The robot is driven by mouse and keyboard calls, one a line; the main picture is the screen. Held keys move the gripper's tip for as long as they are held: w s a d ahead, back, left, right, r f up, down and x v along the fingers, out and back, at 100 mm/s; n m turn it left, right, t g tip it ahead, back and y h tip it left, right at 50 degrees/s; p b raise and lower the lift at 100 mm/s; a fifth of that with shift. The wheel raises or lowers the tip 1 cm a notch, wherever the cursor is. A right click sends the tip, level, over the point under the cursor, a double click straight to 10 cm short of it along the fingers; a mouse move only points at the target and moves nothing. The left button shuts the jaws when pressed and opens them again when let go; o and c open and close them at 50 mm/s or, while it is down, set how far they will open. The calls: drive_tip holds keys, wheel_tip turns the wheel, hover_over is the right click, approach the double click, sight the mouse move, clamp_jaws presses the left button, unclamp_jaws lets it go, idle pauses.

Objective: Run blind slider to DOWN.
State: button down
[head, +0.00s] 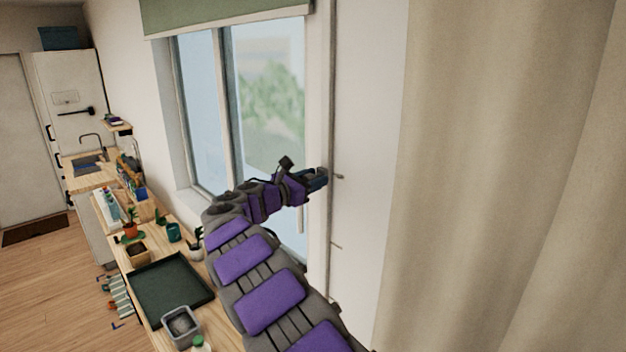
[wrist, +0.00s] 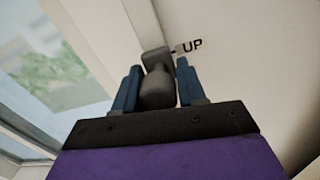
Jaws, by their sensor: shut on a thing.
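The green blind (head: 225,14) is rolled up at the top of the window in the head view. A narrow vertical track (head: 329,100) runs down the wall right of the window. My gripper (head: 322,178) is at this track. In the wrist view, the blue fingers of my gripper (wrist: 158,88) stand on both sides of the grey slider knob (wrist: 157,88) and hold it. The UP label (wrist: 192,46) is on the wall just beyond the knob, beside a dark mark. In the head view my gripper mostly hides the knob. No DOWN label is readable.
A lower mark (head: 336,245) shows on the wall beside the track. A beige curtain (head: 490,150) hangs at the right. A wooden counter (head: 155,228) with a dark tray (head: 170,283), a grey container (head: 181,326) and plants stands below the window, left of my arm.

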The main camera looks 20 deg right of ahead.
drive_tip(key=shift+a, duration=0.1)
wheel_tip(320, 180, down, 45)
drive_tip(key=b, duration=1.6)
drive_tip(key=shift+f, duration=0.2)
drive_tip(key=c, duration=1.1)
unclamp_jaws()
drive_tip(key=o, duration=0.3)
drive_tip(key=shift+w+a+f, duration=0.1)
drive_tip(key=shift+w+f, duration=0.1)
drive_tip(key=shift+w, duration=0.05)
drive_tip(key=shift+o, duration=0.3)
drive_tip(key=shift+s+r, duration=0.15)
drive_tip(key=shift+a, duration=0.15)
drive_tip(key=p+v, duration=0.1)
drive_tip(key=v, duration=1.6)
drive_tip(key=shift+a, duration=0.15)
